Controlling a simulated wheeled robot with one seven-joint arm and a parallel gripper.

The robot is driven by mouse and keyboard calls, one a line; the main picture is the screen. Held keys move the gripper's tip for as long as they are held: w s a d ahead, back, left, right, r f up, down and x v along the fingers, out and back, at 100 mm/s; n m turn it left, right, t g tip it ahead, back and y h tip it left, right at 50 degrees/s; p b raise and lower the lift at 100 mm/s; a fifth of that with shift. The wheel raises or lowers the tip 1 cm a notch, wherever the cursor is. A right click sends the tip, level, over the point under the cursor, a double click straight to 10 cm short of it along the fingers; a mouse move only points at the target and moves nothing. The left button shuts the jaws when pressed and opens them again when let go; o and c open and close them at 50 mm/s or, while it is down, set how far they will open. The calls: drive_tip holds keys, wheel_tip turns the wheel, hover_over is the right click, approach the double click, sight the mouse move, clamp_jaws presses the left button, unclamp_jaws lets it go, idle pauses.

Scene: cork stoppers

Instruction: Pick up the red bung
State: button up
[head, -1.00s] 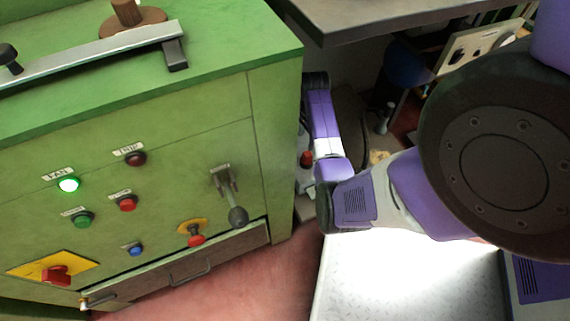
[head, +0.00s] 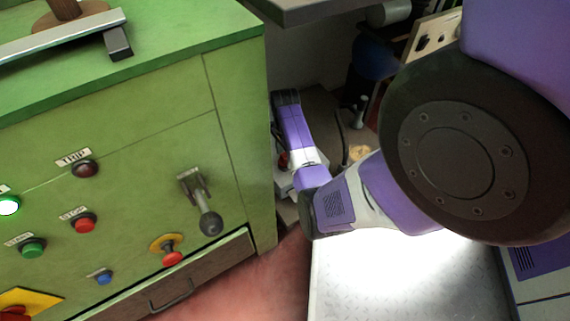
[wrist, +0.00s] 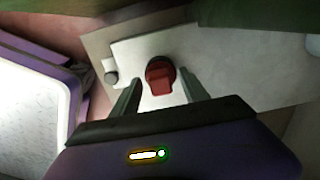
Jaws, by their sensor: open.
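The red bung (wrist: 160,76) shows in the wrist view, on a pale, flat surface (wrist: 228,72). It has a dark red round part and a lighter red block-like part towards me. My gripper (wrist: 159,78) is open, with one dark finger on each side of the bung. I cannot tell whether the fingers reach down to its height, and no contact shows. In the head view, a small red thing (head: 283,160) shows just left of my purple arm, probably the same bung. My gripper's fingers cannot be made out in the head view.
The green cabinet (head: 130,125) with buttons and a lever (head: 205,205) fills the left of the head view. A grey tabletop (head: 320,8) is at the top. Reddish floor (head: 255,285) lies below the cabinet.

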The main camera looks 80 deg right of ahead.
drive_tip(key=shift+f, duration=0.1)
drive_tip(key=shift+c, duration=0.4)
clamp_jaws()
